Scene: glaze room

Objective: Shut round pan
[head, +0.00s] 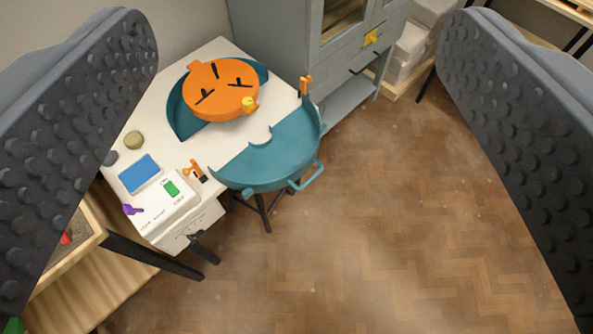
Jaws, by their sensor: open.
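The round pan shows as two teal half-round parts on a white table. The back half (180,112) lies around and partly under an orange disc (208,88) with black slots and a yellow knob. The front half (275,157) is swung out, extends past the table's edge, and has a teal loop handle (308,178) on its outer rim. Orange pieces stand at its two ends, one at the right (305,86) and one at the left (196,171). My gripper (297,45) is open, its dark studded fingers wide apart at both picture sides, with nothing between them.
On the white table (225,55) are a blue pad (139,173), a small round olive object (134,140) and a white box (165,204) with a green display. A grey cabinet (335,50) stands behind. The wooden floor (400,220) at right is clear.

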